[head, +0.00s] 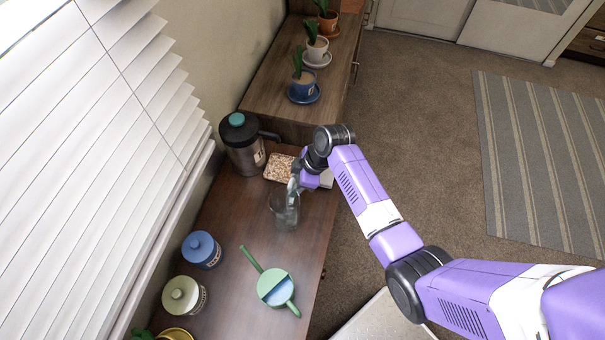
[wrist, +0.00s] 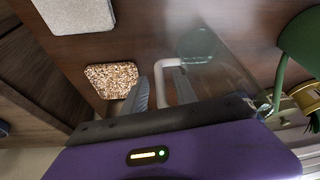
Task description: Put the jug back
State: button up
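The clear glass jug (head: 286,212) is at the middle of the desk in the head view, and it looks upright. In the wrist view, its see-through body (wrist: 225,65) and pale handle (wrist: 160,82) show. My gripper (head: 294,184) is at the jug's far side. Its two fingers (wrist: 162,85) stand on either side of the handle with gaps visible, so it looks open around it. I cannot tell whether the jug's base touches the desk. A speckled square mat (head: 280,168) lies bare just beyond the jug; it also shows in the wrist view (wrist: 111,79).
A steel-and-black flask (head: 243,148) stands beside the mat near the wall. Potted plants stand on the cabinet behind. Blinds border the left.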

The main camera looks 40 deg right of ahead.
jog(key=v, duration=1.1)
